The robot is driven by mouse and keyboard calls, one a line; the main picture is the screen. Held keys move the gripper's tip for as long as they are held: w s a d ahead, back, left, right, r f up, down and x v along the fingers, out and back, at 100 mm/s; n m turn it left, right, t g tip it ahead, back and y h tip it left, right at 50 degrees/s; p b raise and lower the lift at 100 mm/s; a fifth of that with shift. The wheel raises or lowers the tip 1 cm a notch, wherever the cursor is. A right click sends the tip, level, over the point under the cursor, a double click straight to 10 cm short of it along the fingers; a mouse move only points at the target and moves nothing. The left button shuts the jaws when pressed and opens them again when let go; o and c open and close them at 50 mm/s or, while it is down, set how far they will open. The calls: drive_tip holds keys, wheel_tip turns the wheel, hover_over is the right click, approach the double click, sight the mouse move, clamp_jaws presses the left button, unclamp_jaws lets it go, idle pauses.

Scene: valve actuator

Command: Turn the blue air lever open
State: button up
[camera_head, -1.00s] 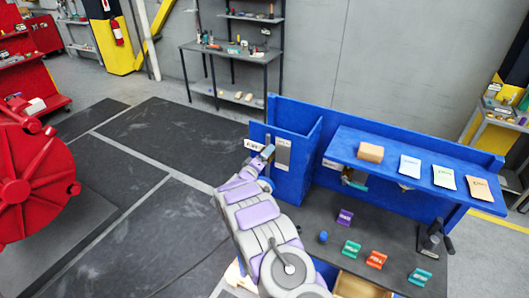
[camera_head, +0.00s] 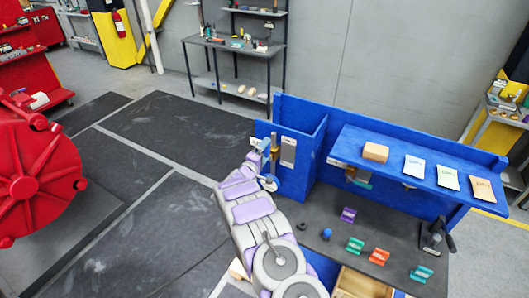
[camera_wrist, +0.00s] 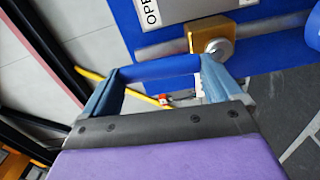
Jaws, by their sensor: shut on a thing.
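The blue air lever (camera_wrist: 160,68) shows in the wrist view as a blue bar across the space between my two blue-grey fingers. My gripper (camera_wrist: 158,74) is shut on it. Beside the lever is a brass valve body (camera_wrist: 203,38) with a round metal nut, on a grey pipe that runs across the blue panel. A white label (camera_wrist: 149,12) reading "OPE" is cut off by the top edge. In the head view my gripper (camera_head: 267,158) is at the left end of the blue bench, by the brass valve; the lever is hard to make out there.
The blue bench (camera_head: 300,185) has a shelf (camera_head: 395,162) with a tan box and several cards. Several coloured blocks lie on the dark bench top (camera_head: 330,212). A big red wheel (camera_head: 35,185) stands at the left. Dark floor mats (camera_head: 170,130) between are clear.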

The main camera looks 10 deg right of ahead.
drive_tip(key=shift+a, duration=0.2)
drive_tip(key=o, duration=1.1)
drive_tip(key=shift+o, duration=0.3)
drive_tip(key=shift+w+a+f, duration=0.1)
drive_tip(key=shift+w+f, duration=0.1)
drive_tip(key=b+v, duration=0.3)
drive_tip(key=v, duration=1.4)
drive_tip(key=shift+a, duration=0.15)
